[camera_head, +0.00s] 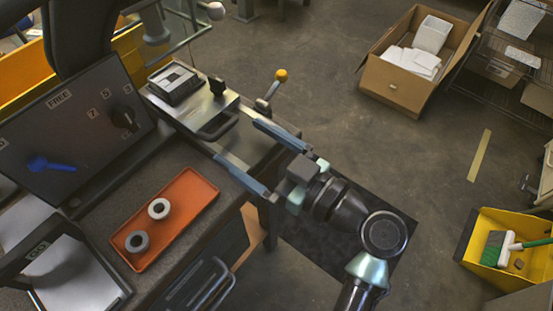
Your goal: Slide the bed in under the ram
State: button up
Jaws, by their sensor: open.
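The bed (207,106) is a flat metal plate with a dark bow handle (220,125) at its near right edge. A dark square fixture with pale inserts (175,82) sits on it. The ram (154,24) is a grey cylinder at the top, up and left of the bed; its upper part is cut off. The bed appears to stand out in front of the ram, but the exact gap is hard to judge. My gripper (237,142) is open and empty, its two long blue-grey fingers pointing at the handle from the lower right, apparently apart from it.
A lever with a yellow knob (281,76) stands close to the upper finger. A dark panel (75,130) with a dial and blue lever stands left. An orange tray (188,216) holds two grey rings on the bench. A cardboard box (395,85) sits on open floor.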

jog(key=v, duration=0.6)
jog(key=shift+s+d, duration=0.2)
jog(key=shift+s, duration=0.05)
jog(key=w+r+m+t+h, duration=0.2)
jog(key=w+r+t+h, duration=0.15)
jog(key=w+r, duration=0.35)
jog(key=w+r+m+t+h, duration=0.2)
jog(key=w+r+t+h, duration=0.15)
jog(key=r, duration=0.55)
jog(key=s+r+m+t+h, duration=0.35)
jog(key=s+r+t, duration=0.2)
jog(key=r, duration=0.85)
jog(key=s+r+m+t+h, duration=0.4)
jog(key=s+r, duration=0.3)
jog(key=r, duration=0.6)
notch_tip(320, 180, up, 22)
jog(key=w+p, duration=0.1)
jog(key=p, duration=2.1)
jog(key=shift+w+f+n, duration=0.2)
jog(key=shift+w+n, duration=0.05)
jog(key=shift+n, duration=0.1)
jog(key=shift+f, duration=0.1)
